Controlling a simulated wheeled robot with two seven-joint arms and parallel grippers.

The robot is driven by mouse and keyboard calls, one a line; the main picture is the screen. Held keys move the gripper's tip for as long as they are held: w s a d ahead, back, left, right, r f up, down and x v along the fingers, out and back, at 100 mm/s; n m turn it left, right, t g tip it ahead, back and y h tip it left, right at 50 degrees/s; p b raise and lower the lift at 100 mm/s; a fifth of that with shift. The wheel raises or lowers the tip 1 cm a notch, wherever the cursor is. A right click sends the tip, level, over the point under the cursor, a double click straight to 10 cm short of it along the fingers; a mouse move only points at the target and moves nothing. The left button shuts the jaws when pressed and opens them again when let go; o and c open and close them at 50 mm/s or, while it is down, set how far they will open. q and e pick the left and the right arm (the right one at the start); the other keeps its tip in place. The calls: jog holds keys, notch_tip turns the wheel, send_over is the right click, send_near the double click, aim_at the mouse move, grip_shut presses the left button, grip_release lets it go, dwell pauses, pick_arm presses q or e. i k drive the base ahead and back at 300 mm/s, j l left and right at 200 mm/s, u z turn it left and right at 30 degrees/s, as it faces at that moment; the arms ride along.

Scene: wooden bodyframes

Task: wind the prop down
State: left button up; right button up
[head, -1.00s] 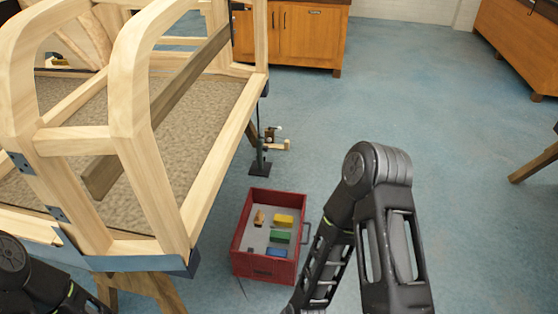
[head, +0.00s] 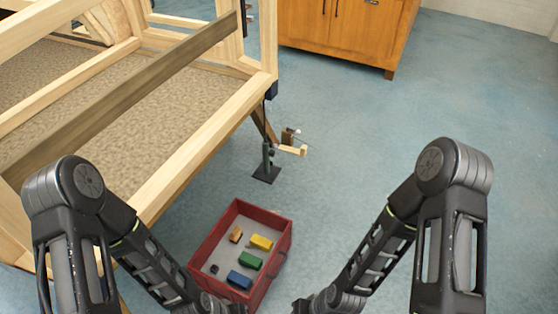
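Whether the prop's top touches the frame I cannot tell. Both my arms reach down toward the bottom edge of the head view, one on each side of the red box. Their grippers are out of the picture, and both arms are well short of the prop in this view.
An open red box (head: 279,268) with several coloured blocks stands on the floor in front of the prop. A trestle leg (head: 264,125) stands just behind the prop. A wooden cabinet (head: 345,32) is at the back. The blue floor to the right is clear.

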aim_at(274, 145)
jog(key=i+l+u, duration=0.1)
jog(key=u, duration=0.35)
jog(key=l+u, duration=0.25)
jog(key=u, duration=0.15)
jog(key=l+u, duration=0.2)
jog(key=u, duration=0.25)
jog(key=l+u, duration=0.2)
jog(key=u, duration=0.2)
jog(key=l+u, duration=0.15)
jog(key=l, duration=0.25)
jog(key=k+l+u, duration=0.1)
jog(key=l, duration=0.35)
jog(key=k+l+u, duration=0.15)
jog(key=l, duration=0.25)
jog(key=k+l+u, duration=0.15)
jog(key=l, duration=0.25)
jog(key=k+l+u, duration=0.1)
jog(key=l, duration=0.25)
jog(key=k+l+u, duration=0.15)
jog(key=l, duration=0.25)
jog(key=k+l+u, duration=0.15)
jog(key=l, duration=0.2)
jog(key=k+l, duration=0.4)
jog(key=l, duration=0.2)
jog(key=i+l, duration=0.3)
jog(key=i, duration=0.15)
